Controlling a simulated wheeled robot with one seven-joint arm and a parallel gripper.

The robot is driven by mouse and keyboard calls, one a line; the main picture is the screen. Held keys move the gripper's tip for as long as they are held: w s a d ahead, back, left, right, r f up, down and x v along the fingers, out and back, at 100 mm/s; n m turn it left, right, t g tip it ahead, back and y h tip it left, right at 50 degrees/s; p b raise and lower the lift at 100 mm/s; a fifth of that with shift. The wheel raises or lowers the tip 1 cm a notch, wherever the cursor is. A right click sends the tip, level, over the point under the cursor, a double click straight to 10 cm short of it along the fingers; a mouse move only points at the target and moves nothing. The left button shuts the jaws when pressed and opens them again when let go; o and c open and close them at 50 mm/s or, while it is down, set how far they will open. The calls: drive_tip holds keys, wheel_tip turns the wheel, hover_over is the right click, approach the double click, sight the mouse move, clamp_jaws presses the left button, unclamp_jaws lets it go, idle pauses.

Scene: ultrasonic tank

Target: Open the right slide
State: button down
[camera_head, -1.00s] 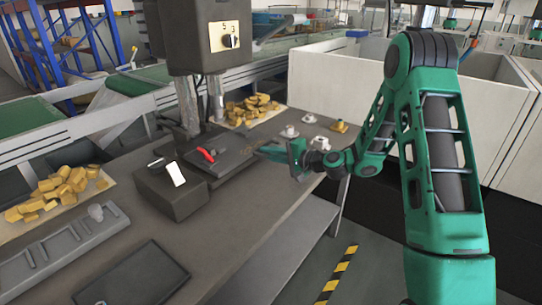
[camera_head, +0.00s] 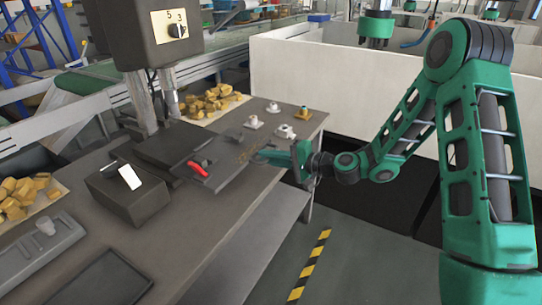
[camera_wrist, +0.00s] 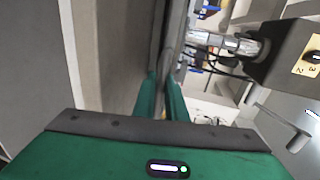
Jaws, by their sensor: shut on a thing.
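The right slide (camera_head: 222,167) is a dark grey flat plate with a red lever (camera_head: 197,168) on it, and it stands out to the right from the base under the machine head (camera_head: 150,30). My gripper (camera_head: 264,156) is at the slide's right end, reaching in from the right. In the wrist view my gripper (camera_wrist: 164,88) has its two green fingers close together on a thin grey edge (camera_wrist: 171,48), which I take to be part of the slide. The fingers hide the exact place of contact.
A dark box with a white switch (camera_head: 130,177) stands left of the slide. Yellow parts (camera_head: 212,102) lie behind it, and small white fittings (camera_head: 285,131) stand on the bench at right. Open floor with a striped line (camera_head: 310,265) lies in front of the bench.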

drive_tip(key=shift+s+a+f, duration=0.15)
drive_tip(key=shift+s+f, duration=0.05)
drive_tip(key=c, duration=2)
unclamp_jaws()
drive_tip(key=shift+o, duration=1)
drive_tip(key=shift+r, duration=0.15)
drive_tip(key=shift+w, duration=0.1)
drive_tip(key=v, duration=1)
drive_tip(key=shift+d, duration=0.3)
